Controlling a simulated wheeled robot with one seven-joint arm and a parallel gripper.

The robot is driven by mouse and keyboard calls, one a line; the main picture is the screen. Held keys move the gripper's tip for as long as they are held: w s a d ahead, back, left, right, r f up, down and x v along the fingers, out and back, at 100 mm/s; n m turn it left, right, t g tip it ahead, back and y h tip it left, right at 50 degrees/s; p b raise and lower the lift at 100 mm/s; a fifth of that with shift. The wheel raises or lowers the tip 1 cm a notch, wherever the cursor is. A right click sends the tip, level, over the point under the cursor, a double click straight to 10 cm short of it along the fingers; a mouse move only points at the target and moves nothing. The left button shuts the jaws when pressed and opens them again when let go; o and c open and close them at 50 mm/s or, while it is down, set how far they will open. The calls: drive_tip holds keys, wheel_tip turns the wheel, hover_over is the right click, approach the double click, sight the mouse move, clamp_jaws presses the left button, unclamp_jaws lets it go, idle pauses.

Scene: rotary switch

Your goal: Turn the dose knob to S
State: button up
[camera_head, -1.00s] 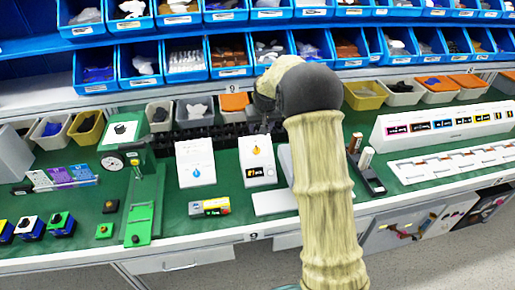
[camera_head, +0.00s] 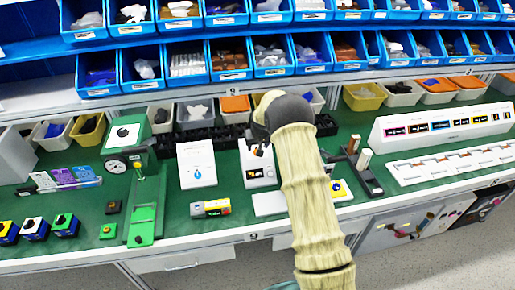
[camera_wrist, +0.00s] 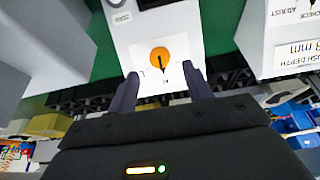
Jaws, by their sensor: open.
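A white box (camera_head: 258,178) with a dark display stands in the middle of the green bench. My gripper (camera_head: 261,150) is in front of its upper face and hides its knob in the head view. In the wrist view an orange round knob (camera_wrist: 160,57) with a dark pointer sits on the white panel (camera_wrist: 187,28). The pointer aims toward the lower edge of that picture. Small marks ring the knob; I cannot read them. My gripper (camera_wrist: 160,75) is open, one finger on each side of the knob. I cannot tell whether they touch the panel.
A similar white box (camera_head: 197,165) with a blue knob stands to the left. A yellow-and-blue part (camera_head: 340,190) is right of my arm. A green press (camera_head: 143,205) stands further left. Bins (camera_head: 235,107) line the back.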

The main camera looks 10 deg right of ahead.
drive_tip(key=shift+p+x, duration=0.3)
drive_tip(key=shift+x, duration=1.7)
drive_tip(key=shift+c, duration=0.2)
drive_tip(key=c, duration=0.9)
